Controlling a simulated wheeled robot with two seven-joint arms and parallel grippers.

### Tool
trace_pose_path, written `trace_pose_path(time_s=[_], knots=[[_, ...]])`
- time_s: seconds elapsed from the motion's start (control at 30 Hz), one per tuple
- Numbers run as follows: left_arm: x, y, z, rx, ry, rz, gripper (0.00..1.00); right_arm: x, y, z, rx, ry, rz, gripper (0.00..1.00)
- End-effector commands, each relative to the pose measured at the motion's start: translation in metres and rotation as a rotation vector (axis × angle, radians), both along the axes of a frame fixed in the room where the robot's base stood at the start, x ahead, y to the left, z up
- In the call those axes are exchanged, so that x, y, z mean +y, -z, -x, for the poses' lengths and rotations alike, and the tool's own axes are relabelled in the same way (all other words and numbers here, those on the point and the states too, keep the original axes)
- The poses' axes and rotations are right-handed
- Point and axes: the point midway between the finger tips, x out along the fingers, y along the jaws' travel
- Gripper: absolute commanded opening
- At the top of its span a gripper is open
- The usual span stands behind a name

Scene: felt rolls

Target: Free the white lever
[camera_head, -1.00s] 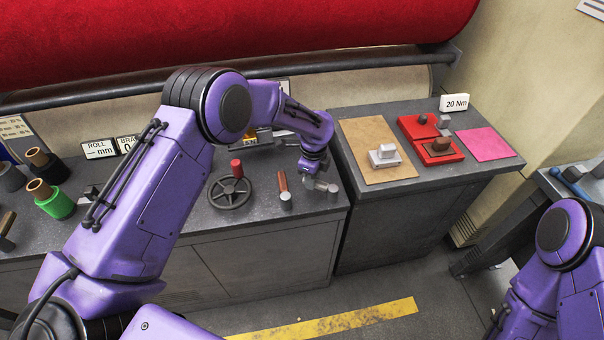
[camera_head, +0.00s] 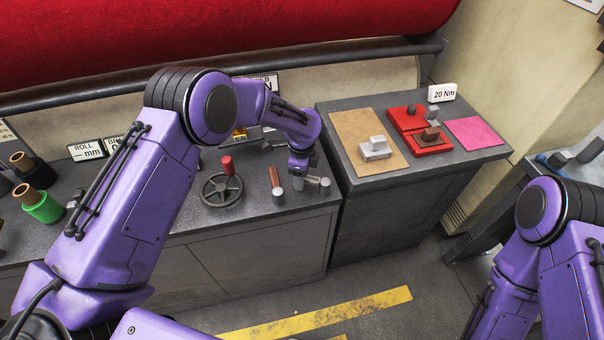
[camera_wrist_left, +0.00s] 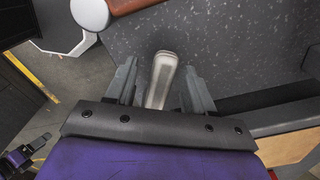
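The white lever (camera_wrist_left: 163,75) is a pale, worn handle lying between my left gripper's fingers in the left wrist view. In the head view the lever (camera_head: 312,181) shows as a short pale bar on the right end of the dark bench, partly covered by the gripper. My left gripper (camera_wrist_left: 160,88) is open, one finger on each side of the handle, with narrow gaps visible. In the head view the left gripper (camera_head: 300,176) points down at the lever.
A brown-handled lever (camera_head: 274,178) stands just left of the white lever. Further left is a black handwheel (camera_head: 221,190) with a red knob. A second bench to the right holds a brown board (camera_head: 352,131), red blocks (camera_head: 405,119) and a pink sheet (camera_head: 478,138).

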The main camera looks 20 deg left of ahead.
Motion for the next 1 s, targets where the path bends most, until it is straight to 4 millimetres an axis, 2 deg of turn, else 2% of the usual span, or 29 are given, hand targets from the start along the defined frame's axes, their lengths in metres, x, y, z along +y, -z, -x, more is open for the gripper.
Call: trace_pose_path(time_s=[0.27,0.37,0.6,0.7,0.8,1.0], knots=[[-0.002,-0.007,-0.002,-0.005,0.005,0.002,0.53,0.0,0.002,0.0,0.0,0.0,0.0,0.68],[-0.002,-0.022,-0.002,-0.006,0.004,0.003,0.53,0.0,0.008,0.0,0.0,0.0,0.0,0.68],[0.0,-0.079,-0.001,-0.005,0.003,0.003,0.53,0.0,0.021,0.0,0.0,0.0,0.0,0.68],[0.001,-0.095,-0.001,-0.003,0.001,0.003,0.53,0.0,0.023,0.0,0.0,0.0,0.0,0.68],[0.001,-0.103,-0.001,-0.001,0.001,0.002,0.53,0.0,0.024,0.0,0.0,0.0,0.0,0.68],[0.001,-0.106,-0.001,-0.001,0.001,0.002,0.53,0.0,0.023,0.0,0.0,0.0,0.0,0.68]])
